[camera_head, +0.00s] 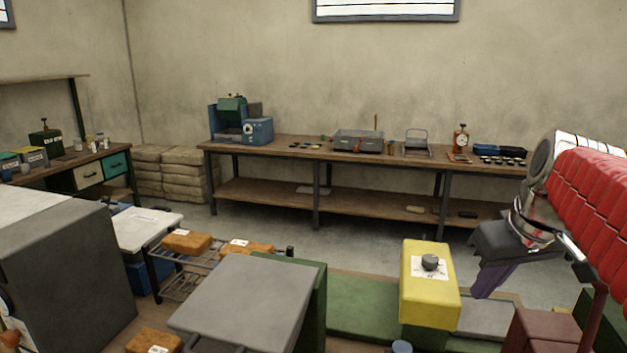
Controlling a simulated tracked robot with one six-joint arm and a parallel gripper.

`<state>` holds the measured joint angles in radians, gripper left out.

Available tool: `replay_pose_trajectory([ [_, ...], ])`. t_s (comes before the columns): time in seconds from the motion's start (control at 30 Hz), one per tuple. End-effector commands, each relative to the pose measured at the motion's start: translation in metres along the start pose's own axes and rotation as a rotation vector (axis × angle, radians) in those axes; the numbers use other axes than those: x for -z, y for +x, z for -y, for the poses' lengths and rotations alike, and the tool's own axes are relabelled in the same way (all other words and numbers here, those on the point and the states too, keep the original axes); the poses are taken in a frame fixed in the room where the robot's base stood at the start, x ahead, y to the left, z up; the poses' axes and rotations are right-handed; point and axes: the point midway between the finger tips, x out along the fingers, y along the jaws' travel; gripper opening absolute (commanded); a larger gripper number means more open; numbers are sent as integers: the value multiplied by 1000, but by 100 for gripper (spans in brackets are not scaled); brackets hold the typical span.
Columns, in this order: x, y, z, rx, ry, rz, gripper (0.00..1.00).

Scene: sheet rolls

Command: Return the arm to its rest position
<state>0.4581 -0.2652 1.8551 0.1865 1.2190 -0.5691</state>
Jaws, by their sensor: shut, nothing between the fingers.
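My arm comes in at the right edge of the head view, with a red ribbed sleeve over it and a metal ring near its end. My gripper (484,290) hangs below it, a dark grey body with purple fingers pointing down and to the left. It looks shut, with nothing seen between the fingers. It is beside the yellow block (425,302), to its right, and appears apart from it. The yellow block has a white label and a dark knob on top.
A long wooden workbench (300,150) with instruments stands along the back wall. In front are a grey-topped box (245,300), a rack with orange-brown blocks (187,242) and a large grey cabinet (65,265). A dark red box (542,330) is below the arm. Open floor lies before the bench.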

Motion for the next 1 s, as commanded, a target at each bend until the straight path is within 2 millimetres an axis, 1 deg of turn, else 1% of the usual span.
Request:
replay_pose_trajectory([
  [0.03, -8, 3, 17, -2, -1, -3, 0],
  [0.2, -35, 17, 60, -15, 19, -20, 0],
  [0.4, -74, 36, 103, -24, 40, -48, 0],
  [0.6, -115, 59, 137, -23, 57, -85, 0],
  [0.7, -132, 69, 149, -18, 64, -100, 0],
  [0.8, -141, 76, 155, -16, 69, -110, 0],
  [1.0, -145, 78, 156, -16, 74, -112, 0],
])
